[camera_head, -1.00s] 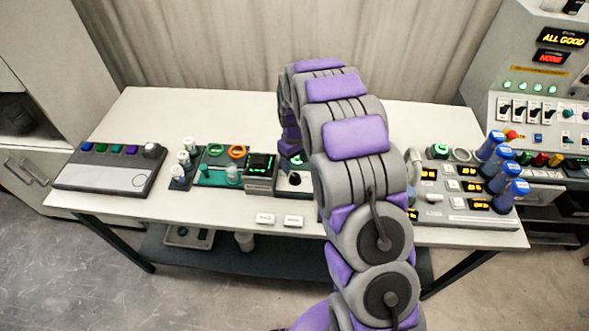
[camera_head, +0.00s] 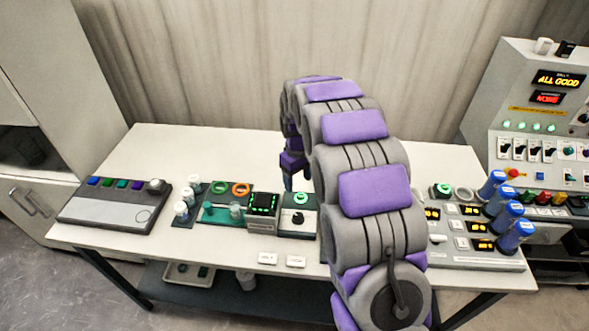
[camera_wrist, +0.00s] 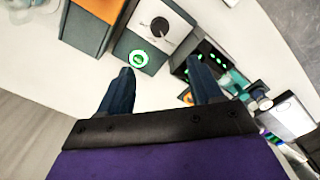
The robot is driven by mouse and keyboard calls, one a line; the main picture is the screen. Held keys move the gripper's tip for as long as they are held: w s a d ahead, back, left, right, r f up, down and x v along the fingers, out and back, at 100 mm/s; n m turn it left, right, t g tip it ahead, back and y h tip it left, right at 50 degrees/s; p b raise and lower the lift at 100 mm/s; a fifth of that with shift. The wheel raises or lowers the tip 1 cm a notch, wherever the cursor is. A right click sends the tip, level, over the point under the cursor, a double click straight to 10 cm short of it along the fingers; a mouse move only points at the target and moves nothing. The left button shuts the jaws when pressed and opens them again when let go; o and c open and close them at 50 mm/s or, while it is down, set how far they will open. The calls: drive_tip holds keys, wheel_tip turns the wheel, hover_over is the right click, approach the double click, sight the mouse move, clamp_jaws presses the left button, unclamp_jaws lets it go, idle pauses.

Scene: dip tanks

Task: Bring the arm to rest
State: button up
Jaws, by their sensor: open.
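My gripper (camera_wrist: 162,82) is open and empty in the wrist view, its two dark fingers spread apart. Below it in that view are a white box with a black dial (camera_wrist: 160,25) and a lit green ring (camera_wrist: 138,58). In the head view my purple and grey arm arches over the table (camera_head: 150,140). Its gripper end (camera_head: 291,180) hangs above and behind the dial box (camera_head: 298,222), apart from it. The fingertips are hard to make out there.
A black display box (camera_head: 263,212) and a green tray with rings (camera_head: 222,208) stand left of the dial box. A button panel (camera_head: 112,212) is at the far left. Blue-capped cylinders (camera_head: 505,213) stand at the right. The table's back strip is clear.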

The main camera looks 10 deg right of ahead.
drive_tip(key=s+r+m+g+b, duration=0.15)
drive_tip(key=s+r, duration=0.35)
drive_tip(key=s, duration=1)
drive_tip(key=s+r+m, duration=0.3)
drive_tip(key=s+r, duration=0.2)
drive_tip(key=s, duration=0.9)
drive_tip(key=s+f+m, duration=0.1)
drive_tip(key=s, duration=1.2)
drive_tip(key=shift+s+f+b, duration=0.2)
drive_tip(key=shift+f+b, duration=0.05)
drive_tip(key=shift+b, duration=0.2)
